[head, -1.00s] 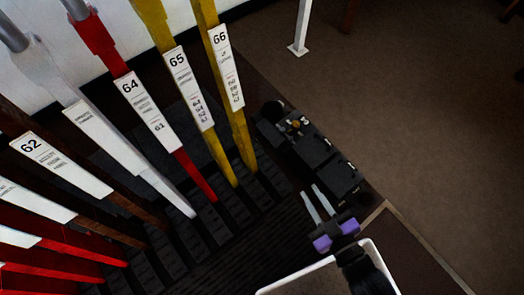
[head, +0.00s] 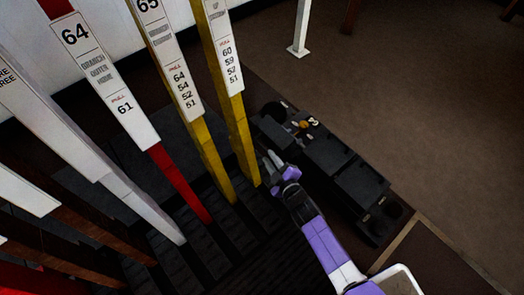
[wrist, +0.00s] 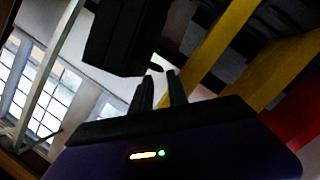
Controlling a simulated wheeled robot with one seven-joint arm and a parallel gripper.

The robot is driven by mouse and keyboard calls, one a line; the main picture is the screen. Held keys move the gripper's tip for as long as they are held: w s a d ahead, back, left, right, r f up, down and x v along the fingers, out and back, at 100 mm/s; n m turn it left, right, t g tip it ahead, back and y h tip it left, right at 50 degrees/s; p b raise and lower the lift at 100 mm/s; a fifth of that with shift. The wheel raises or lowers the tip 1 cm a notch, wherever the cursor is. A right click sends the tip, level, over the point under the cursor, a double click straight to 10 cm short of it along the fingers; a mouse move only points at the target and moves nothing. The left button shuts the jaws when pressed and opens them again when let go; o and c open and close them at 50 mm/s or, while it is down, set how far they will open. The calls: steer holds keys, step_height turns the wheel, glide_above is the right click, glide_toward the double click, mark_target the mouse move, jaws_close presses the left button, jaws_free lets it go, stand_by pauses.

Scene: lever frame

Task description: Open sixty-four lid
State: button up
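The red lever labelled 64 (head: 174,178) leans at the left of the head view, its white plate reading 64 and 61. Black lidded boxes (head: 325,150) stand right of the yellow levers; I see no 64 on them and cannot tell which lid is sixty-four's. My gripper (head: 273,161) is purple and black with pale fingertips, between the foot of the yellow lever labelled 66 earlier and the boxes. In the wrist view its two fingers (wrist: 160,85) stand apart with nothing between them. Whether they touch anything is unclear.
Yellow levers (head: 243,150) stand close left of my gripper, and a white lever (head: 140,208) stands left of lever 64. A dark box (wrist: 125,35) shows ahead in the wrist view. Brown floor (head: 430,120) is clear at the right.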

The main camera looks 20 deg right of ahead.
mark_target(262, 146)
steer(key=b+x, duration=0.2)
steer(key=x, duration=0.4)
steer(key=shift+f+b, duration=0.15)
steer(key=shift+b, duration=0.25)
steer(key=shift+w+f, duration=0.1)
steer(key=shift+w, duration=0.6)
steer(key=shift+c, duration=0.4)
jaws_close()
